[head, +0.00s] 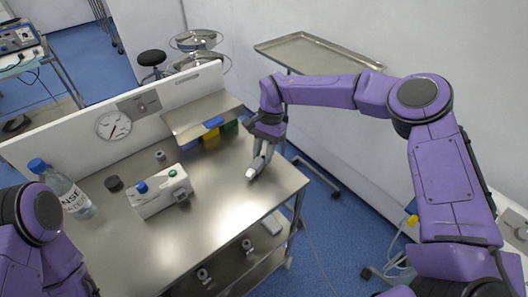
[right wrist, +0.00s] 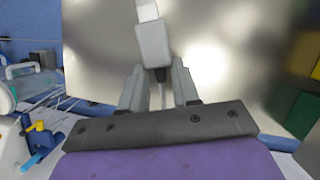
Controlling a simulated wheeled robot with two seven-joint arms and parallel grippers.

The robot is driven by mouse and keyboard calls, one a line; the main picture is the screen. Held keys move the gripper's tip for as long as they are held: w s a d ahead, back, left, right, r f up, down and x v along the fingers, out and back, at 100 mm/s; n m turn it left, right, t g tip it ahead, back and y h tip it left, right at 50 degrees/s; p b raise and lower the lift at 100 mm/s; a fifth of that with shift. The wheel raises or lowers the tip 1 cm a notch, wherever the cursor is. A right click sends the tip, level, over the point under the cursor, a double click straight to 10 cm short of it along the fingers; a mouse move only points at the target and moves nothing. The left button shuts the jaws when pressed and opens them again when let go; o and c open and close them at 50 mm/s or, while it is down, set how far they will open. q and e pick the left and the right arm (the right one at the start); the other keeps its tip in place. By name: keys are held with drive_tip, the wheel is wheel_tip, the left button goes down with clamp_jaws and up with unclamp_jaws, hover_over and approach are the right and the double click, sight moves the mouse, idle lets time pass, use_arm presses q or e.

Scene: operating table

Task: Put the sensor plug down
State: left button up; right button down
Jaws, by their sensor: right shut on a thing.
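My right gripper (head: 260,160) is over the right part of the steel table (head: 225,215), pointing down. It is shut on the sensor plug (right wrist: 152,42), a light grey block with a white tip, which sticks out beyond the fingers in the right wrist view. In the head view the plug (head: 254,170) shows as a small pale piece at the fingertips, close to the tabletop. I cannot tell whether it touches the table. My left gripper is out of view; only part of my left arm shows at the lower left.
A white box (head: 158,197) with a blue knob and green port stands mid-table. A bottle (head: 70,190) stands at the left, with a black cap (head: 114,184) nearby. A raised steel shelf (head: 200,113) stands behind, with coloured blocks under it. The table's front right is clear.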

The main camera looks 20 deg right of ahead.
drive_tip(key=shift+d+f, duration=0.1)
drive_tip(key=shift+f, duration=0.25)
drive_tip(key=c, duration=0.8)
unclamp_jaws()
drive_tip(key=shift+r, duration=0.1)
drive_tip(key=v, duration=1.3)
drive_tip(key=shift+s+r, duration=0.15)
